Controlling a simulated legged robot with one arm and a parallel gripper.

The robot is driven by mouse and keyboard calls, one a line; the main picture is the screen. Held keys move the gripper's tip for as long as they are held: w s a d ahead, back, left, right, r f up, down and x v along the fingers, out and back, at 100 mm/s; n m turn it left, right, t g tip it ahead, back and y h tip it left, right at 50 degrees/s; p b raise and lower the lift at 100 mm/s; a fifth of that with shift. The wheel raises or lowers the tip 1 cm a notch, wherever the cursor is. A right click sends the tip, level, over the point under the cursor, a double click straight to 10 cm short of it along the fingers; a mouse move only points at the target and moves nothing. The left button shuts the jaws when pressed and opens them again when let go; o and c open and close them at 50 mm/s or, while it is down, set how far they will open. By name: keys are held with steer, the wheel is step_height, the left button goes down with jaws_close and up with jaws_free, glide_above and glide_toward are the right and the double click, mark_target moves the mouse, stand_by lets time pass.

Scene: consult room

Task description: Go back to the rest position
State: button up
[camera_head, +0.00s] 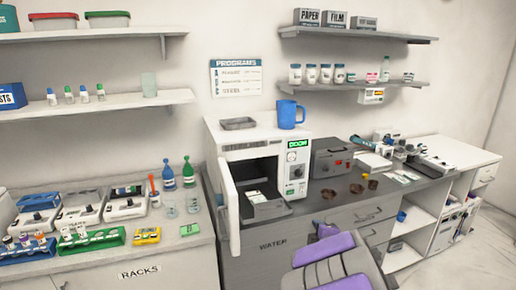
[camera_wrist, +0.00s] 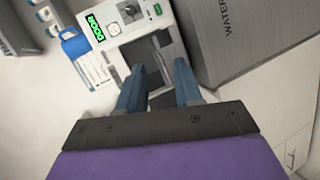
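My arm, grey and purple, reaches up from the bottom of the head view, in front of the counter and to the right of the machine's opening. In the wrist view the two blue fingers of my gripper (camera_wrist: 160,82) stand apart, with nothing visible held between them. They point toward the white machine (camera_head: 297,170), whose green display (camera_wrist: 95,28) reads "DOOR". Its door (camera_head: 229,205) hangs open at the left. A grey item with a white and green top (camera_head: 265,205) sits in the opening. The fingertips are hard to make out in the head view.
A blue mug (camera_head: 289,114) and a grey tray (camera_head: 238,123) stand on the machine. A dark grey box (camera_head: 331,160) and several small brown cups are on the counter to its right. Bottles and racks fill the left counter (camera_head: 190,240). Shelves hang above.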

steer(key=s+d+m+g+h, duration=0.2)
steer(key=s+d+m+g, duration=0.15)
steer(key=s+m, duration=0.4)
steer(key=s+d+m+g+h, duration=0.2)
steer(key=s+d+m+g, duration=0.15)
steer(key=s, duration=0.75)
steer(key=s+a+f+m+g+y, duration=0.1)
steer(key=s+a+m+g, duration=0.2)
steer(key=s, duration=1)
steer(key=s+a+m+g+y, duration=0.2)
steer(key=s+a+g, duration=0.3)
steer(key=s, duration=0.9)
steer(key=a+m, duration=0.1)
steer(key=a, duration=0.2)
steer(key=shift+s+a+f+g+y, duration=0.2)
steer(key=shift+a+f+g+y, duration=0.1)
steer(key=shift+a+f+g, duration=0.1)
steer(key=shift+o, duration=0.2)
steer(key=shift+w+d, duration=0.1)
